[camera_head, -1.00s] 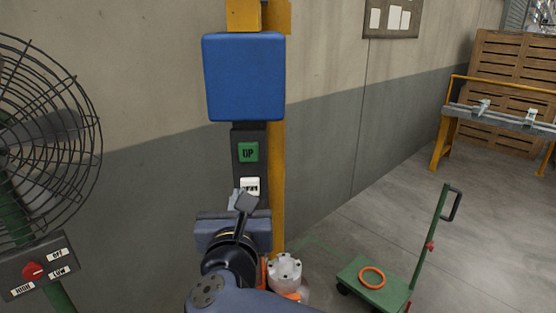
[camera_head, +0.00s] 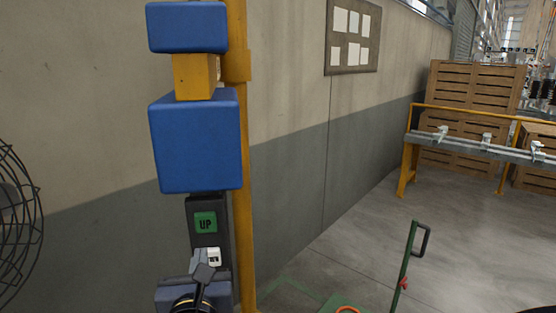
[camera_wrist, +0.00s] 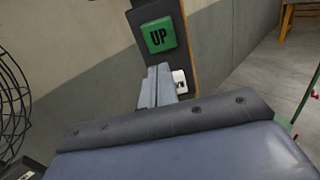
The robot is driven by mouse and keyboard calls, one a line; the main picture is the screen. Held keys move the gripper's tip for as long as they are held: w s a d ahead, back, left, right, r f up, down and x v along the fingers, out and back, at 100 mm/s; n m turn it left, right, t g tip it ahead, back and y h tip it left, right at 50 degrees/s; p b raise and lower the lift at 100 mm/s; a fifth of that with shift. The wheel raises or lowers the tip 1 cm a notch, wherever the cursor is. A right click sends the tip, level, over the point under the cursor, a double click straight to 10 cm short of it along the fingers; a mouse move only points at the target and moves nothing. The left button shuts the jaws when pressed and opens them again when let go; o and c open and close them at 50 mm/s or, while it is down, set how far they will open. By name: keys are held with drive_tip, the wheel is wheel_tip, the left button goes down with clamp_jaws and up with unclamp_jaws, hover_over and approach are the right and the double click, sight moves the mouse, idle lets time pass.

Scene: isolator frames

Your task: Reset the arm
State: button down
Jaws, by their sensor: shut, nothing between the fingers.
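My gripper (camera_head: 198,260) shows low in the head view, in front of the lower part of a dark control panel (camera_head: 222,236). In the wrist view, my gripper's two grey fingers (camera_wrist: 157,76) lie together with nothing between them. I cannot tell whether the fingers touch the panel.
A fan (camera_head: 18,220) is at the left edge. A green cart handle (camera_head: 405,262) stands at the lower right. A yellow-framed bench (camera_head: 475,146) and wooden crates are farther right. Open floor lies between.

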drive_tip(key=shift+s+d, duration=0.1)
drive_tip(key=shift+s, duration=0.95)
drive_tip(key=shift+s+r, duration=0.1)
